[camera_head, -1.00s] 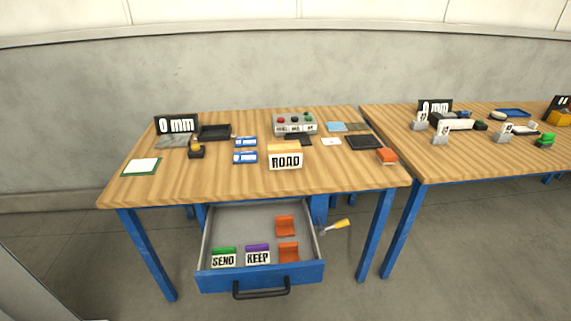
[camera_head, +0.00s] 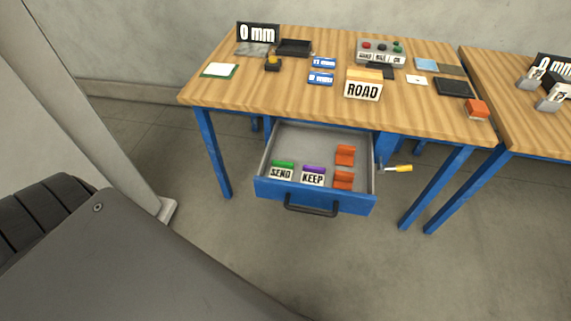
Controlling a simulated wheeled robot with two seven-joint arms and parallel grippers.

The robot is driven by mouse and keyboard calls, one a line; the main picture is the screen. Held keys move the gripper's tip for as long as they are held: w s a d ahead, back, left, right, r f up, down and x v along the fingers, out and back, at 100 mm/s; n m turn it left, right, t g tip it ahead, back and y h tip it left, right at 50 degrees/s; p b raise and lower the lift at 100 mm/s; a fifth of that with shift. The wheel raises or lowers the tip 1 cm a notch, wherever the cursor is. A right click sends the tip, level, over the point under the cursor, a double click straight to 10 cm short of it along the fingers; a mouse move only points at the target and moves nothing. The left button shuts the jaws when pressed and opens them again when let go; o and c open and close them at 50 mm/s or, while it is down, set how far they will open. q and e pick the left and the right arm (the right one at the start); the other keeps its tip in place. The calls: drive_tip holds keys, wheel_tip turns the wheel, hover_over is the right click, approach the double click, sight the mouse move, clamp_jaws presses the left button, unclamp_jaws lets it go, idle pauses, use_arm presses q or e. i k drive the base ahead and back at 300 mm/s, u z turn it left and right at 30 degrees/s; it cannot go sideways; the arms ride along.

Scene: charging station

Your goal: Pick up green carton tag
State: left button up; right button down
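The green carton tag (camera_head: 282,171) has a green top and a white front reading SEND. It sits upright in the front left of the open drawer (camera_head: 267,149) under the wooden table. A purple-topped tag reading KEEP (camera_head: 314,175) stands just to its right, with a small gap. Neither of my grippers shows in the head view. No gripper is at the tag.
Two orange pieces (camera_head: 345,154) lie in the drawer's right side. The drawer's black handle (camera_head: 312,206) faces me. A yellow-handled tool (camera_head: 398,168) sticks out beside the drawer. A second table is at right.

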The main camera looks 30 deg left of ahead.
sight(280, 170)
drive_tip(key=z, duration=1.7)
drive_tip(key=i, duration=2.75)
drive_tip(key=u, duration=3.5)
